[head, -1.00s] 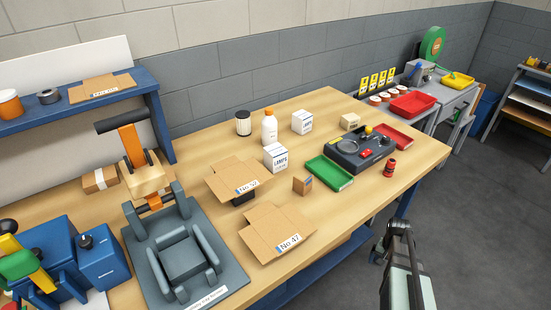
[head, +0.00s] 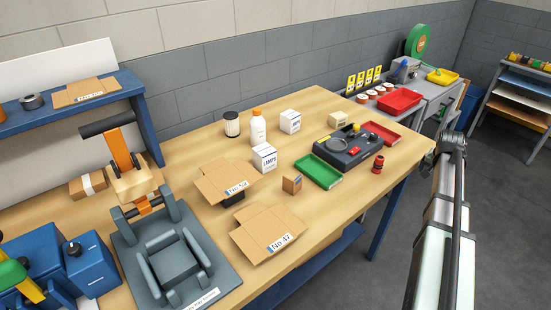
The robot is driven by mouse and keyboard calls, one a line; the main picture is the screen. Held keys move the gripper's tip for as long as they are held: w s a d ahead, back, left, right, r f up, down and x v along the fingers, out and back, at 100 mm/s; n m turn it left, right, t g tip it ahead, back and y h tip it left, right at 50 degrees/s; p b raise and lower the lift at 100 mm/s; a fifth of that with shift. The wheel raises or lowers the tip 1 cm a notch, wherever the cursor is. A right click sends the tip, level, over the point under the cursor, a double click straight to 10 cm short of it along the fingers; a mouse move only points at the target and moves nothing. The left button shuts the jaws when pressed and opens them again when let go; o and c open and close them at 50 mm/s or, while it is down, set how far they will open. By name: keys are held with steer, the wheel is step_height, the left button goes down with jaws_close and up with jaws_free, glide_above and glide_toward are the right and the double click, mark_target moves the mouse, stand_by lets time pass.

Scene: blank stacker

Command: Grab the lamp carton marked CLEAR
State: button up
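Two white lamp cartons stand on the wooden bench. The nearer carton (head: 264,157) shows dark LAMPS lettering on its front; the line below is too small to read. The farther carton (head: 290,121) stands behind it to the right, its lettering also unreadable. I cannot tell which is marked CLEAR. My arm rises at the right of the picture. Its dark far end, where my gripper (head: 449,148) appears to be, is beyond the bench's right edge, well apart from both cartons. Its fingers cannot be made out, and I see nothing held.
A white bottle (head: 258,127) with an orange cap stands close behind the nearer carton, beside a black-capped jar (head: 232,124). Bench is clear between the cartons and green tray.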

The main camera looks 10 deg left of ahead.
step_height(320, 180, up, 7)
steer(key=w+a+n, duration=0.1)
steer(key=w+a, duration=0.1)
steer(key=w, duration=0.1)
steer(key=a+r+n+t+y, duration=0.1)
steer(key=a+r+n, duration=0.35)
steer(key=a, duration=0.75)
steer(key=a+r+n+t+y, duration=0.1)
steer(key=a+r+n, duration=0.3)
steer(key=a, duration=0.8)
steer(key=a+r+n+t+y, duration=0.1)
steer(key=a+r+n, duration=0.3)
steer(key=a, duration=0.8)
steer(key=n+g+y, duration=0.3)
steer(key=g, duration=0.1)
glide_toward(266, 150)
steer(key=w+a, duration=0.1)
steer(key=x, duration=0.8)
steer(key=shift+a+f, duration=0.15)
steer(key=shift+f, duration=2)
steer(key=shift+w+a+f, duration=0.15)
steer(key=shift+w+f, duration=0.1)
steer(key=shift+f, duration=0.3)
steer(key=shift+c, duration=0.3)
